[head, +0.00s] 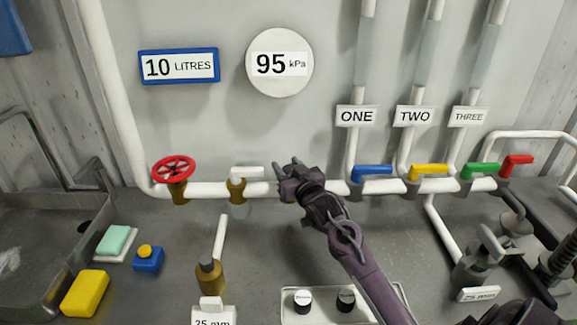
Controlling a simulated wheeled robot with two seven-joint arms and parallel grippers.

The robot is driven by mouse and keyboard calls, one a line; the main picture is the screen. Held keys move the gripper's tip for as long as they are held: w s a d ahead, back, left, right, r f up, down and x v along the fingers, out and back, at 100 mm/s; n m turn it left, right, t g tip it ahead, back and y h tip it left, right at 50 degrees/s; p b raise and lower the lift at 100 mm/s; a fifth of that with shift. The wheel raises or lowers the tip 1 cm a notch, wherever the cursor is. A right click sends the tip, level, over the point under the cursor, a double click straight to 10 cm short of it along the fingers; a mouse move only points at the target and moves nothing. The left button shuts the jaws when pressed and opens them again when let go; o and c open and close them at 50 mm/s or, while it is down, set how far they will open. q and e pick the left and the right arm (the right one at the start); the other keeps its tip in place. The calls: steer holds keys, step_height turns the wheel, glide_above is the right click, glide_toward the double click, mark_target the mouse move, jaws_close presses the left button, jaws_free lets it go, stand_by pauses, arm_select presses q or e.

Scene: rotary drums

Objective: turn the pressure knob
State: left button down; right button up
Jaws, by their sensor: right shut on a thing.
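My right gripper (293,168) reaches up from the lower right to the white pipe, below the round 95 kPa dial (280,62). Its fingers are shut on what I take to be the pressure knob, which the gripper hides from view. How far the knob is turned cannot be seen. My left gripper is not in view.
On the pipe (215,189) are a red wheel valve (173,168), a white-handled valve (247,171) and blue (372,172), yellow (429,170), green (481,170) and red (516,165) levers. Two small knobs (303,299) sit on a tray below. A yellow sponge (85,293) lies left.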

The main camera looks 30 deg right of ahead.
steer(key=o, duration=1)
steer(key=shift+c, duration=0.2)
steer(key=s+a+b, duration=0.1)
steer(key=s, duration=0.6)
steer(key=shift+s+b, duration=0.35)
steer(key=shift+b, duration=0.05)
